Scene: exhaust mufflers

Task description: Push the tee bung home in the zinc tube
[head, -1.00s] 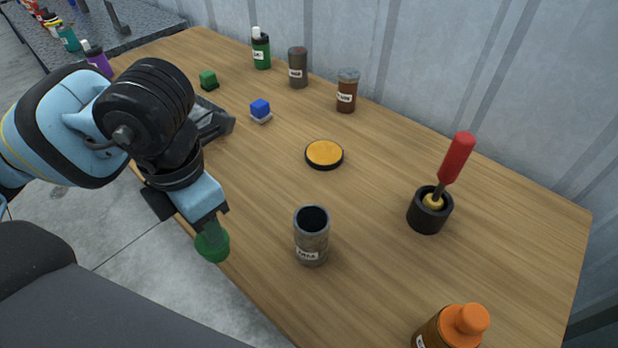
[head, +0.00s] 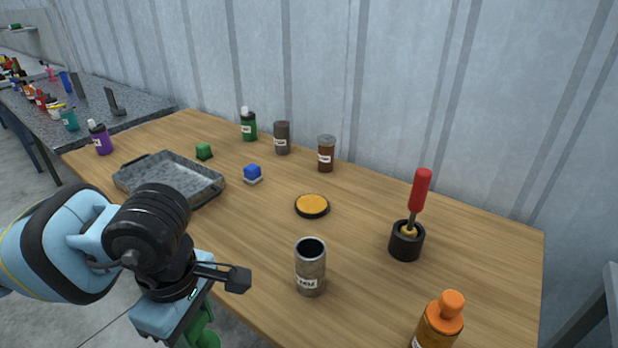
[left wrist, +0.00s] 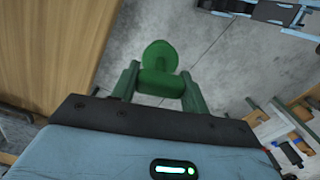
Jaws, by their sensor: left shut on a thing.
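The zinc tube (head: 310,270) is a grey, labelled metal cylinder standing upright on the wooden table, its dark mouth open at the top. The green tee bung (head: 204,332) is at my left gripper, low in the head view and partly hidden by my arm. In the left wrist view the bung (left wrist: 160,58) shows a round disc end and a crossbar. My left gripper (left wrist: 159,86) is shut on it, off the table's edge with the floor behind. It is left of the tube and apart from it. My right gripper is not in view.
A black holder (head: 406,242) with a red-handled tool stands right of the tube, an orange bottle (head: 438,325) in front. A yellow-topped disc (head: 312,205) lies behind the tube. A grey tray (head: 205,187), small blocks and several containers are farther back. Table around the tube is clear.

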